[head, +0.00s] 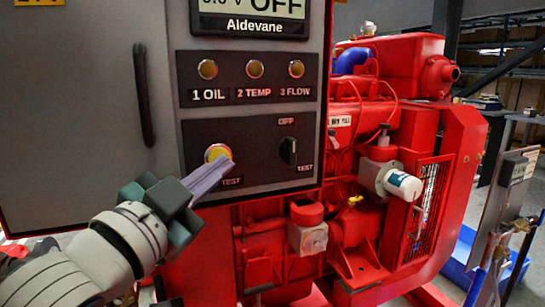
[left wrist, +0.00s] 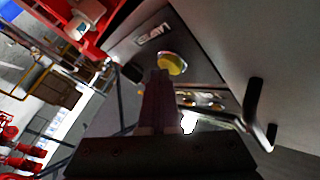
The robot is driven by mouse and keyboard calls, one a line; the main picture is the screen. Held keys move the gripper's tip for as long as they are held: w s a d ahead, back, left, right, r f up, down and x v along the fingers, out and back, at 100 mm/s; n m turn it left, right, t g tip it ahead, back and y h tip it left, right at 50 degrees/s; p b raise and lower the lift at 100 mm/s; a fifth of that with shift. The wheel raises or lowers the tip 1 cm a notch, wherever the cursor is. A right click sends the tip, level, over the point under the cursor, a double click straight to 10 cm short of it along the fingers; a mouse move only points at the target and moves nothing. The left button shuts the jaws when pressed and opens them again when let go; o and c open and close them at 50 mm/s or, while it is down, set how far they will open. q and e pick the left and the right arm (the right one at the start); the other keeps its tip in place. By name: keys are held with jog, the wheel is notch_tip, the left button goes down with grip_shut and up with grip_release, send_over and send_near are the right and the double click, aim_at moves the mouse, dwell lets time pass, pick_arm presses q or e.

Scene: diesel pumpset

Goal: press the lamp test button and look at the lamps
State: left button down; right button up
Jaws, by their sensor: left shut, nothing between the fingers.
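The lamp test button (head: 216,151) is a round yellow button in a metal ring on the dark lower panel, with a TEST label beneath it. It also shows in the left wrist view (left wrist: 172,64). My left gripper (head: 226,166) is shut and empty, its fingertips at the button's lower right edge; I cannot tell whether they touch it. Above sit the three amber lamps, 1 OIL (head: 208,69), 2 TEMP (head: 254,69) and 3 FLOW (head: 296,69). They look dull amber, and I cannot tell if any is lit. My right gripper is not in view.
A black rotary switch (head: 288,151) marked OFF and TEST sits right of the button. A display (head: 250,14) reading OFF is above the lamps. A long black door handle (head: 144,95) stands out at left. The red pumpset (head: 390,130) fills the right side.

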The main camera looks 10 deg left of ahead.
pick_arm(q)
jog(key=shift+s+d, duration=0.35)
jog(key=shift+s, duration=0.25)
jog(key=s+d+p, duration=0.1)
jog(key=s, duration=0.1)
jog(key=s+d+p, duration=0.1)
jog(key=s+d, duration=0.1)
dwell(0.3)
jog(key=shift+a, duration=0.15)
dwell(0.4)
